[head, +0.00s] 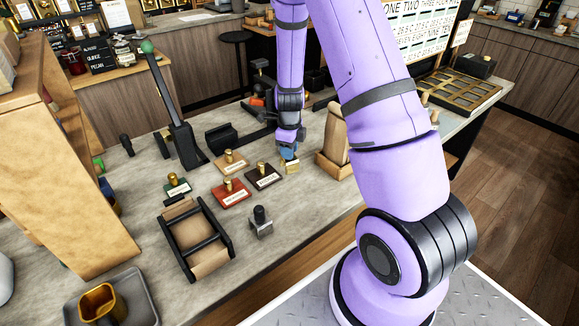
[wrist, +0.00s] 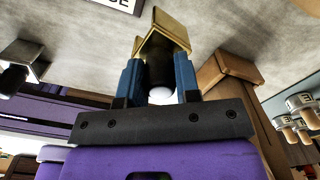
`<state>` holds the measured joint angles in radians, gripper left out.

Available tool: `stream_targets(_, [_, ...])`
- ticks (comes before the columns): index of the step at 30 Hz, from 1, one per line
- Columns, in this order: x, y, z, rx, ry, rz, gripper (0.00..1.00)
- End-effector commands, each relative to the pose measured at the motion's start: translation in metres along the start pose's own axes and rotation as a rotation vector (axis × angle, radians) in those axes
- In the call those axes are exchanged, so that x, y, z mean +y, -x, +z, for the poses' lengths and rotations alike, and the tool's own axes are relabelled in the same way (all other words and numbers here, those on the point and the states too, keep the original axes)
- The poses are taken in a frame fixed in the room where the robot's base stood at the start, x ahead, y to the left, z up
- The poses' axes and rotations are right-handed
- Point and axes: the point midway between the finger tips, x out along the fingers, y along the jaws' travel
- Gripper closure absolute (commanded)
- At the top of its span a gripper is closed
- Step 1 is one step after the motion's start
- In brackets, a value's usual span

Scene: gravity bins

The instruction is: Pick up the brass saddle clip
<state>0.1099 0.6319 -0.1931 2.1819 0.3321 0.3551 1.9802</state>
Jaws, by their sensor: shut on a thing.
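The brass saddle clip (head: 291,167) is a small gold bracket at the tip of my gripper (head: 288,153), low over the grey counter in the head view. In the wrist view my gripper's blue fingers (wrist: 161,82) are shut on the clip's dark knob, which has a pale end. The clip's bent gold plate (wrist: 170,30) shows beyond the fingertips. Whether the clip touches the counter is unclear. A similar silver clip with a black knob (head: 260,222) stands apart on the counter; it also shows in the wrist view (wrist: 22,62).
Several knobbed plates lie left of my gripper, including a dark one (head: 264,177) and a red one (head: 231,195). A wooden stand (head: 335,140) is close on the right. A black-framed tray (head: 225,240), a lever press (head: 183,140) and a wooden shelf (head: 85,190) are farther left.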

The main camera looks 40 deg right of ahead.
Motion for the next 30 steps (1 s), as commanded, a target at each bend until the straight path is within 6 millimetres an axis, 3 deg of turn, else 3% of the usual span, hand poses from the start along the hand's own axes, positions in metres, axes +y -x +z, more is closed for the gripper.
stream_targets(21, [0.000,0.037,0.000,-0.001,0.000,-0.002,1.00])
stream_targets(30, [0.000,0.042,0.000,-0.001,-0.001,0.000,1.00])
